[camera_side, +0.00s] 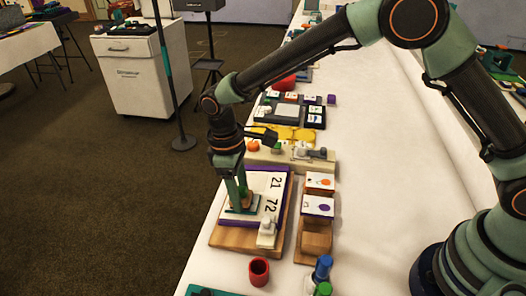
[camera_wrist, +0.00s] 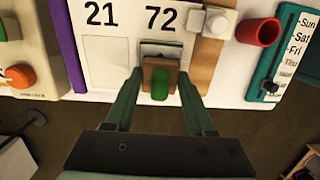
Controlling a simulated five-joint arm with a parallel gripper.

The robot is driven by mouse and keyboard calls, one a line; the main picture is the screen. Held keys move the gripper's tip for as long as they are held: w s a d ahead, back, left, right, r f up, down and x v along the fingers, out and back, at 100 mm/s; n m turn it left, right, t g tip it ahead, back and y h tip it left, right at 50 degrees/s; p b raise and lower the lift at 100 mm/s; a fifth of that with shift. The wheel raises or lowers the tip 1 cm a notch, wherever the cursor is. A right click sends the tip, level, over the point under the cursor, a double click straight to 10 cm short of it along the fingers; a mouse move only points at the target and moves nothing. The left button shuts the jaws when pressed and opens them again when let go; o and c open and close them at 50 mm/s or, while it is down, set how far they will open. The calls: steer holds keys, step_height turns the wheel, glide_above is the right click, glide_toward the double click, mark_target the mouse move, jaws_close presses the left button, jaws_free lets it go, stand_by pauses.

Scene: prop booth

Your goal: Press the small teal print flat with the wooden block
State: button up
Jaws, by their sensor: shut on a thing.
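My gripper (camera_wrist: 160,76) is shut on the wooden block (camera_wrist: 153,66), which has a green knob (camera_wrist: 160,84) on top. In the side view my gripper (camera_side: 240,203) points down at the near left part of a white board (camera_side: 262,184) marked 21 and 72. The block is low over the small teal print (camera_side: 229,211) or on it; I cannot tell whether it touches. In the wrist view only a dark-edged strip of the print (camera_wrist: 161,44) shows past the block, below the 72. The rest of it is hidden.
A white piece (camera_side: 266,236) with a knob lies at the board's near right corner. A red cup (camera_side: 259,271) stands in front. Wooden stands with cards (camera_side: 318,206) are to the right. Blue and green bottles (camera_side: 322,269) stand at front right. The white table is clear further right.

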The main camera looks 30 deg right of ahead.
steer(key=shift+f, duration=0.35)
stand_by(0.7)
steer(key=shift+r, duration=0.1)
steer(key=shift+w+a+r, duration=0.15)
steer(key=shift+r, duration=1.35)
steer(key=shift+w+a+r, duration=0.15)
steer(key=shift+r, duration=1.3)
steer(key=s+d+r+m, duration=0.2)
steer(key=d+m, duration=0.1)
steer(key=d, duration=0.5)
steer(key=s+d+r+m, duration=0.2)
steer(key=d+r+m, duration=0.1)
steer(key=d, duration=0.5)
steer(key=s+d+r+m, duration=0.2)
steer(key=s+d+m, duration=0.1)
steer(key=d, duration=0.5)
steer(key=shift+d+r+y, duration=0.25)
steer(key=shift+d+y, duration=0.05)
steer(key=shift+y, duration=0.1)
steer(key=shift+a, duration=0.1)
